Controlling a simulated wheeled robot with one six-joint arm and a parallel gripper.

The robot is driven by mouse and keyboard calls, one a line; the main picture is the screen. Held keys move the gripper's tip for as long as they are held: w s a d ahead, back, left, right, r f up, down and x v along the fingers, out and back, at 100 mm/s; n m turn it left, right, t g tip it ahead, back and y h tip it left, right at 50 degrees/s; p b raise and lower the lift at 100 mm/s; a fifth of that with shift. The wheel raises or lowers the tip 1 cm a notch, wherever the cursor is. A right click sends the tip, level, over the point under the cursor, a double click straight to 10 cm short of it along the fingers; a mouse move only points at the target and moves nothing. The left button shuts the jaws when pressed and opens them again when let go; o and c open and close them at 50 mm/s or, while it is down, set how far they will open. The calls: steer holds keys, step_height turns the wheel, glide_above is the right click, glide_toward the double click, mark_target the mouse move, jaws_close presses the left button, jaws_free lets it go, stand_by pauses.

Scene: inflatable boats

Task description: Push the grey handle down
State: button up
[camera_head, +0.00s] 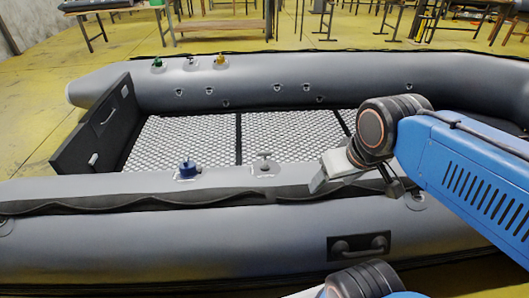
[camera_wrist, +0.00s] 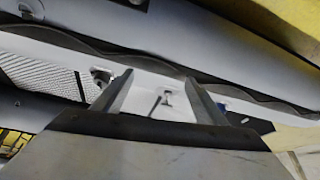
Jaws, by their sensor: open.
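A small grey handle (camera_head: 265,163) stands on a round pale base on top of the boat's near tube. The blue-handled valve (camera_head: 188,168) is to its left on the same tube. My gripper (camera_head: 317,178) is to the right of the grey handle, low over the near tube and apart from the handle. In the wrist view my gripper (camera_wrist: 160,97) shows two spread fingers with nothing held. A thin grey handle (camera_wrist: 162,101) appears in the gap between them, beyond the fingertips. A bit of blue (camera_wrist: 224,106) shows past the right finger.
The grey inflatable boat (camera_head: 260,233) has a mesh floor (camera_head: 180,143) and a dark end board (camera_head: 102,122). A black carry handle (camera_head: 358,246) is on its near side. Green (camera_head: 157,65) and yellow (camera_head: 220,61) valves sit on the far tube. Tables stand behind.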

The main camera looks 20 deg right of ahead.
steer(key=w+a+r+g, duration=0.1)
steer(key=w+r, duration=0.3)
steer(key=w, duration=0.5)
steer(key=m+g, duration=0.2)
steer(key=g, duration=0.2)
glide_above(265, 153)
step_height(265, 153, down, 4)
step_height(265, 153, down, 17)
steer(key=shift+f, duration=0.15)
